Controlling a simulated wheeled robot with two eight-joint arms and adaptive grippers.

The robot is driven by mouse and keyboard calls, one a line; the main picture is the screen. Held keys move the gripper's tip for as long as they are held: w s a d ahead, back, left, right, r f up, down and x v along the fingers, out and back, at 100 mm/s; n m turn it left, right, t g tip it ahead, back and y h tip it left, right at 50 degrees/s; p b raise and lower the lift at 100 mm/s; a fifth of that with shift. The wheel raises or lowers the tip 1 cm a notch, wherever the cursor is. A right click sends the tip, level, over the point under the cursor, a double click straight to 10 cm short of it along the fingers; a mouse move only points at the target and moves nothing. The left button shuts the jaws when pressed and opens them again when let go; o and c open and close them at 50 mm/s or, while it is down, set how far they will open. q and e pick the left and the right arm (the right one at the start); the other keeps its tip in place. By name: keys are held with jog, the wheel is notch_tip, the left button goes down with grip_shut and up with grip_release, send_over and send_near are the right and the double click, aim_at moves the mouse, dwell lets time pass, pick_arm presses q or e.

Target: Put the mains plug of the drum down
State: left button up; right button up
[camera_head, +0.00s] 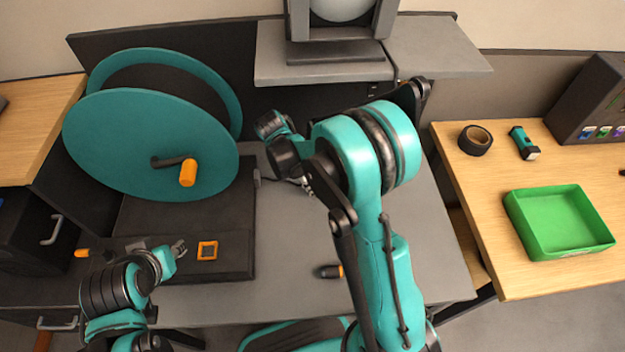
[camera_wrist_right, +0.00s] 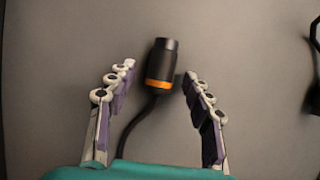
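The black mains plug (camera_wrist_right: 160,65) with an orange ring shows in the right wrist view, its cable (camera_wrist_right: 130,128) trailing from it. It appears to lie on the grey tabletop. My right gripper (camera_wrist_right: 160,72) is open, with its fingers on either side of the plug and a gap on both sides. In the head view my right arm mostly hides that hand. The teal cable drum (camera_head: 150,145) stands at the left, with an orange crank handle. My left gripper (camera_head: 178,249) is over the front of the drum's dark base, its finger opening too small to judge.
A square orange-rimmed socket (camera_head: 207,250) is on the drum's base. A black-and-orange cylinder (camera_head: 329,271) lies on the grey table (camera_head: 290,295). A raised grey shelf (camera_head: 435,45) is behind. A wooden table at right holds a green tray (camera_head: 524,228) and black tape roll (camera_head: 475,140).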

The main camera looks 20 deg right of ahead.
jog(key=shift+r, duration=0.1)
jog(key=shift+r+p, duration=0.3)
jog(key=p+v, duration=0.2)
jog(key=v, duration=0.5)
jog(key=shift+p, duration=0.4)
jog(key=shift+a+f, duration=0.1)
